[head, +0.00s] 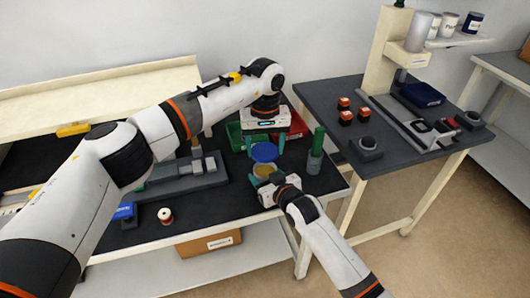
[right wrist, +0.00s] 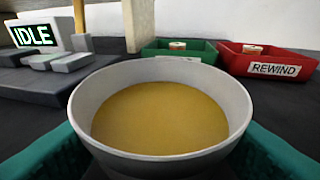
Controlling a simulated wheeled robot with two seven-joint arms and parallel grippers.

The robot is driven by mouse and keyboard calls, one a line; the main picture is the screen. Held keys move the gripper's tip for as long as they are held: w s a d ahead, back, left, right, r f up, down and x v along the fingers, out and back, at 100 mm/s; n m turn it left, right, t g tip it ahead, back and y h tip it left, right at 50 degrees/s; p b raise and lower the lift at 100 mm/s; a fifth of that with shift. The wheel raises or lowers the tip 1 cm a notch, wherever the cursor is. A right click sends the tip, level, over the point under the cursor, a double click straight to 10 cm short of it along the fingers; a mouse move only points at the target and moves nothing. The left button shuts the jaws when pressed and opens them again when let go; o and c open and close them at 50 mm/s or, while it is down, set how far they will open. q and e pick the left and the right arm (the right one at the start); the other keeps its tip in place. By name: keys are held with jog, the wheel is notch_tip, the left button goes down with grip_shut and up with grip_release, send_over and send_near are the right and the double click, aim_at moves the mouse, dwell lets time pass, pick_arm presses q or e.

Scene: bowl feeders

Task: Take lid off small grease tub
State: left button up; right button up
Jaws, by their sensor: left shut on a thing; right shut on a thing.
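The small grease tub (head: 262,171) is a pale round cup, open at the top, with yellow-brown grease inside. It fills the middle of the right wrist view (right wrist: 160,150). My right gripper (head: 265,178) is shut on the tub, with teal fingers on both sides of it. The blue round lid (head: 264,152) is off the tub, just above and behind it in the head view. My left gripper (head: 265,144) points down and is shut on the lid, with teal fingers at its two sides. The lid does not show in the right wrist view.
A green bin (right wrist: 183,50) and a red bin (right wrist: 268,63) labelled REWIND stand behind the tub. A grey device (head: 190,171) with an IDLE display (right wrist: 34,34) is to the left. A green-topped bottle (head: 316,152) stands close on the right. A small spool (head: 165,216) lies near the front edge.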

jog(key=o, duration=1.4)
jog(key=shift+o, duration=0.2)
